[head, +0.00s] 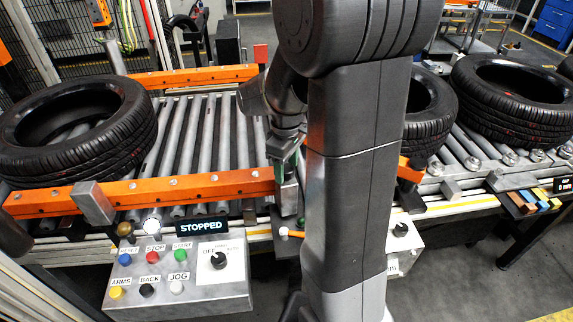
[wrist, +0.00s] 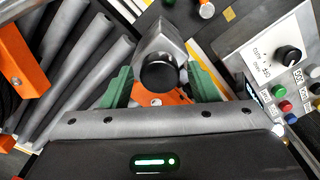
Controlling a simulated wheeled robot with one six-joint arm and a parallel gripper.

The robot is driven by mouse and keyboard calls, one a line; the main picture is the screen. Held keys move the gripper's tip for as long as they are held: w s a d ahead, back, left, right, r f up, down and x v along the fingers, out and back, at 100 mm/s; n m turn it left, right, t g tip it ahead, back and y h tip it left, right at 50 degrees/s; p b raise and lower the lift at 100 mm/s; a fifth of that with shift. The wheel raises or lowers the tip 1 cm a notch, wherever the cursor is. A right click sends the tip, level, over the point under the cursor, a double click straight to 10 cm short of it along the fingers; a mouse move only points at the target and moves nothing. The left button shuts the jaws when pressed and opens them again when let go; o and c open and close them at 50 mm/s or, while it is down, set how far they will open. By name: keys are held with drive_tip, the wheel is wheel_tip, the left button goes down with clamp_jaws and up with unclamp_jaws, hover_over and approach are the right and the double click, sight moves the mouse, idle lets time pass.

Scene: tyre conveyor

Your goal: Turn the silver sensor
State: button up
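The silver sensor (wrist: 160,45) is a grey metal block with a round black face, in the upper middle of the wrist view. In the head view its silver housing (head: 289,197) shows at the conveyor's front edge, partly hidden by my arm. My gripper (wrist: 161,80) has green fingers, one on each side of the sensor. They look spread around it, and I cannot tell whether they touch it. In the head view my gripper (head: 283,160) points down just above the housing.
Black tyres lie on the rollers at left (head: 75,130) and right (head: 515,95). Orange rails (head: 190,187) border the rollers, with another silver block (head: 93,203) on the front one. A button panel (head: 180,280) stands in front under a display (head: 203,226) reading STOPPED.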

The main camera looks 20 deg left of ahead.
drive_tip(key=c, duration=0.8)
drive_tip(key=shift+m, duration=0.7)
drive_tip(key=o, duration=1)
drive_tip(key=shift+r, duration=0.1)
wheel_tip(320, 180, up, 14)
drive_tip(key=b, duration=0.1)
